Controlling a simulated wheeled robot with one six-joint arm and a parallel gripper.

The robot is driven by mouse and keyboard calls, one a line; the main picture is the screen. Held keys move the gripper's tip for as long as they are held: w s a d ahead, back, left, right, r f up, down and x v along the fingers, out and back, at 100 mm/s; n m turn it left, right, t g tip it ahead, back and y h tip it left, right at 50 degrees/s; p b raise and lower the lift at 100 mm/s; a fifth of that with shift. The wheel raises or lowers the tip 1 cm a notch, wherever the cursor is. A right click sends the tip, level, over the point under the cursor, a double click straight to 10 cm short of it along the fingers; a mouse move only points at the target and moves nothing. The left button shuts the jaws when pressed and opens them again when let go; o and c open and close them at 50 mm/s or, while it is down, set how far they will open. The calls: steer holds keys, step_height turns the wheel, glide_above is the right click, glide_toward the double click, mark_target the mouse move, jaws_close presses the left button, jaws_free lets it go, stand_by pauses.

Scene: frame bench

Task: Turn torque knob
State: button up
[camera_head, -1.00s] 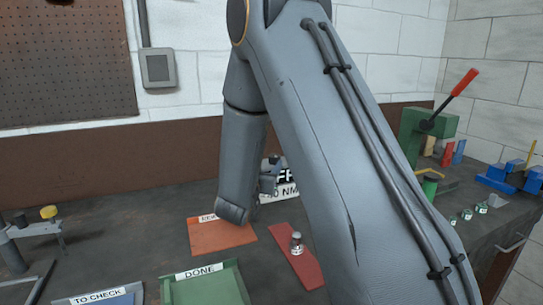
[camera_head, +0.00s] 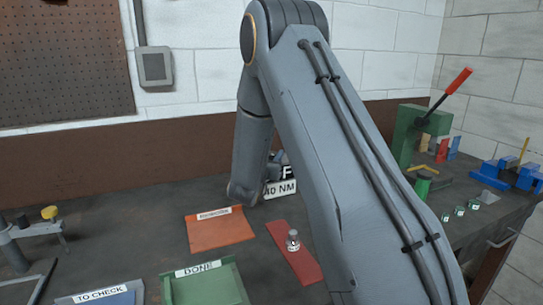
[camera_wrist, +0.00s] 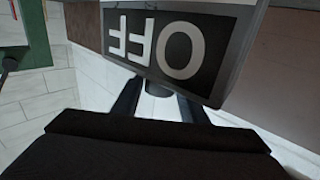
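The torque unit shows in the head view as a dark display (camera_head: 287,172) with part of its lettering visible above a white "40 NM" label (camera_head: 281,188). My arm covers much of it. In the wrist view its "OFF" display (camera_wrist: 165,45) appears upside down at close range. A short grey cylinder, seemingly the torque knob (camera_wrist: 157,88), sticks out below the display. My gripper (camera_wrist: 160,103) has its two dark fingers apart, one on each side of the cylinder, with gaps visible. Whether the fingertips touch anything is hidden behind the display.
An orange mat (camera_head: 220,232), a green "DONE" tray (camera_head: 236,272), a blue "TO CHECK" tray (camera_head: 137,292) and a red mat (camera_head: 310,268) with a small metal piece (camera_head: 293,241) lie in front. A green press (camera_head: 408,135) and blue vise (camera_head: 510,178) stand right.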

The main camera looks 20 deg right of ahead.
steer(key=c, duration=0.6)
steer(key=shift+m+g+h, duration=0.3)
steer(key=shift+w+a+f+m+g+h+b, duration=0.1)
steer(key=shift+a+f+m+g+h+b, duration=0.05)
steer(key=shift+m+g+h+b, duration=0.8)
steer(key=m+g+h+b, duration=0.1)
steer(key=m+g, duration=0.1)
steer(key=g, duration=0.1)
steer(key=m+g+h+b, duration=0.2)
steer(key=g, duration=0.1)
steer(key=shift+f, duration=0.1)
steer(key=m+g+h+b, duration=0.1)
steer(key=m+g+b, duration=0.2)
steer(key=g+b, duration=0.1)
steer(key=shift+m+g, duration=0.25)
steer(key=shift+g, duration=0.3)
steer(key=shift+m+g+b, duration=0.9)
steer(key=shift+g+b, duration=0.2)
steer(key=shift+g, duration=0.4)
steer(key=shift+r, duration=0.25)
